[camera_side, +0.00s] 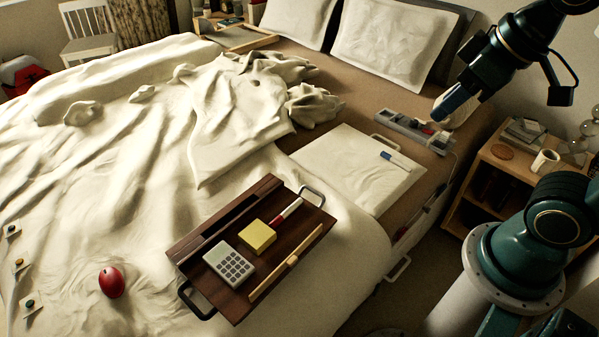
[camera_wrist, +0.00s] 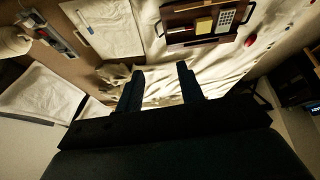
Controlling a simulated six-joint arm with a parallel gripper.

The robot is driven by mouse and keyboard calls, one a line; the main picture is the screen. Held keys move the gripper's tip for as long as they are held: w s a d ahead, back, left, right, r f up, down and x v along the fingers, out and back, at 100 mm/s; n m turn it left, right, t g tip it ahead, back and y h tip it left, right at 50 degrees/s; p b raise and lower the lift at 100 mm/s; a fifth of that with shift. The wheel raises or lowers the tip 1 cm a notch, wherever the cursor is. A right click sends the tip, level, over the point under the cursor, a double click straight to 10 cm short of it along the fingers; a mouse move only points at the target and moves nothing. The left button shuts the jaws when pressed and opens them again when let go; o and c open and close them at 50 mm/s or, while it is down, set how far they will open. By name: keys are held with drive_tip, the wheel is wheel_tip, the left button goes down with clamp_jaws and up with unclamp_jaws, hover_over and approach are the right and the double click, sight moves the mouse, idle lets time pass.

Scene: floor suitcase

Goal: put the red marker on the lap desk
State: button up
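The lap desk appears to be the dark wooden tray-like board (camera_side: 195,250) with a slot and metal handles, lying on the bed; it also shows at the top of the wrist view (camera_wrist: 178,34). A red-and-white marker (camera_side: 288,211) lies on it, beside a yellow note block (camera_side: 257,236). My gripper (camera_side: 441,112) is at the upper right of the side view, high and well away from the lap desk. In the wrist view its two fingers (camera_wrist: 160,84) are apart with nothing held between them.
A white panel (camera_side: 345,175) with a blue marker (camera_side: 388,155) lies beyond. A grey organizer (camera_side: 402,128) sits near my gripper. A red round object (camera_side: 111,282) rests on rumpled bedding.

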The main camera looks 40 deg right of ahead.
drive_tip(key=shift+s+d+m, duration=0.15)
drive_tip(key=shift+s+m, duration=0.55)
drive_tip(key=shift+s, duration=0.65)
idle(0.4)
